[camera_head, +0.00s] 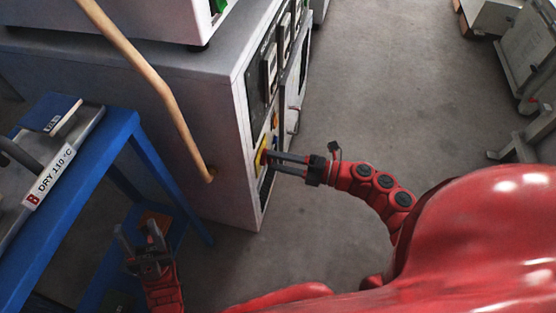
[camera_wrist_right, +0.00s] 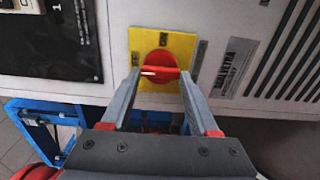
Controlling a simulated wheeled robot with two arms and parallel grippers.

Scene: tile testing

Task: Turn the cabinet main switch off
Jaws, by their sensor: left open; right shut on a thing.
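The cabinet (camera_head: 215,150) stands left of centre in the head view, its front panel facing right. The main switch is a red rotary knob (camera_wrist_right: 160,62) on a yellow plate (camera_wrist_right: 180,45) in the right wrist view; its handle lies about horizontal. The yellow plate also shows at the cabinet's front in the head view (camera_head: 262,152). My right gripper (camera_wrist_right: 160,75) is shut on the red knob, one finger on each side. In the head view my right gripper (camera_head: 272,158) reaches the panel from the right. My left gripper (camera_head: 140,235) is open and empty, low beside the blue table.
A blue table (camera_head: 125,130) with a "DRY 110 °C" label (camera_head: 48,178) stands at the left. Vent slots (camera_wrist_right: 290,50) lie right of the switch. The grey floor (camera_head: 385,80) right of the cabinet is clear.

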